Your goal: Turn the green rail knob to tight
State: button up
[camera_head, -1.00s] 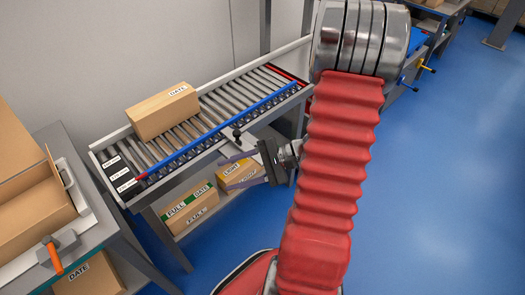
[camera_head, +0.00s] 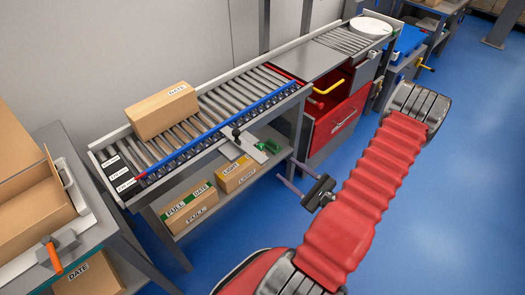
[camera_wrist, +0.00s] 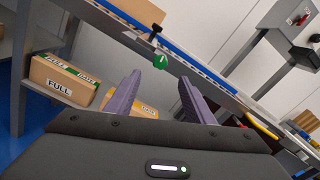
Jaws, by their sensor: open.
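The green rail knob (camera_head: 270,146) sits at the front side of the roller conveyor (camera_head: 107,174), by a grey plate below the blue rail (camera_head: 215,130). In the wrist view the green knob (camera_wrist: 160,62) shows ahead, between and beyond my two purple fingers, under a small black part on the rail. My gripper (camera_head: 293,174) is open and empty, in front of the conveyor, apart from the knob and to its lower right. In the wrist view my gripper (camera_wrist: 159,80) has its fingertips spread either side of the knob. I cannot read the knob's setting.
A DATE box (camera_head: 163,112) rests on the rollers. FULL (camera_head: 190,212) and LIGHT (camera_head: 237,174) boxes lie on the shelf below. A red cabinet (camera_head: 338,128) stands right of the conveyor. An open carton (camera_head: 30,215) is on the left table.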

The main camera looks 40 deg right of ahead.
aim_at(261, 149)
jog(key=shift+w, duration=0.1)
dwell(0.3)
jog(key=shift+w+a, duration=0.15)
jog(key=shift+w, duration=6.7)
jog(key=c, duration=1)
jog(key=shift+c, duration=0.2)
jog(key=shift+m, duration=0.7)
